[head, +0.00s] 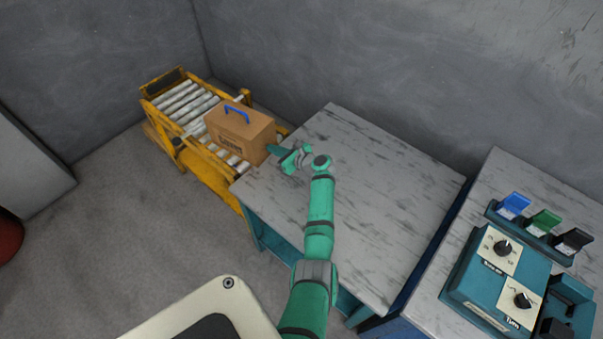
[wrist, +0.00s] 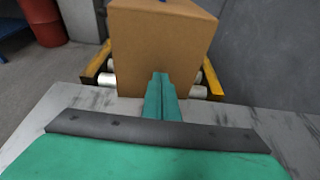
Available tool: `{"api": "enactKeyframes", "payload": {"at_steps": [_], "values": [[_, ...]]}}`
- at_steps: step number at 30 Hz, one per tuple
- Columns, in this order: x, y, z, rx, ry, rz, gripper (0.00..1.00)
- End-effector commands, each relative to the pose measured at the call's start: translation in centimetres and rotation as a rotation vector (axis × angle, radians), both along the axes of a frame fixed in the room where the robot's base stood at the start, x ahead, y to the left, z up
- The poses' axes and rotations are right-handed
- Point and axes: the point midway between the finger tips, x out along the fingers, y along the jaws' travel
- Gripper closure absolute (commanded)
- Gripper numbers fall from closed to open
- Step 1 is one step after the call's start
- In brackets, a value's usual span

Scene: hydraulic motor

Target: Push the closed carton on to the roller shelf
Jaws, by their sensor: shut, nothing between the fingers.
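The closed brown carton (head: 240,135) with a blue handle on top stands upright at the near end of the roller shelf (head: 181,103), beside the table edge. The shelf has a yellow frame and pale metal rollers, with bare rollers beyond the carton. My gripper (head: 274,150) is shut and empty, over the table's left end, pointing at the carton's near side. In the wrist view, the shut fingers (wrist: 161,84) overlap the lower middle of the carton's face (wrist: 160,45). I cannot tell whether they touch it. The carton's underside is hidden.
The marbled table (head: 370,190) is bare under my arm. At the right, a second table holds a teal control box (head: 497,275) with two knobs and blue, green and black flip covers. Grey walls stand close behind the shelf. A red drum (head: 8,236) is at the far left.

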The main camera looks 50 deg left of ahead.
Motion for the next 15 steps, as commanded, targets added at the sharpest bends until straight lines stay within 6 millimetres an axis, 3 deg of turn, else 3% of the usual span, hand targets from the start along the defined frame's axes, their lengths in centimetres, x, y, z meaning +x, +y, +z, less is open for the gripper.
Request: {"api": "enactKeyframes", "payload": {"at_steps": [15], "values": [[-0.1, 2.7, 0.0, 0.000, 0.001, 0.000, 1.00]]}}
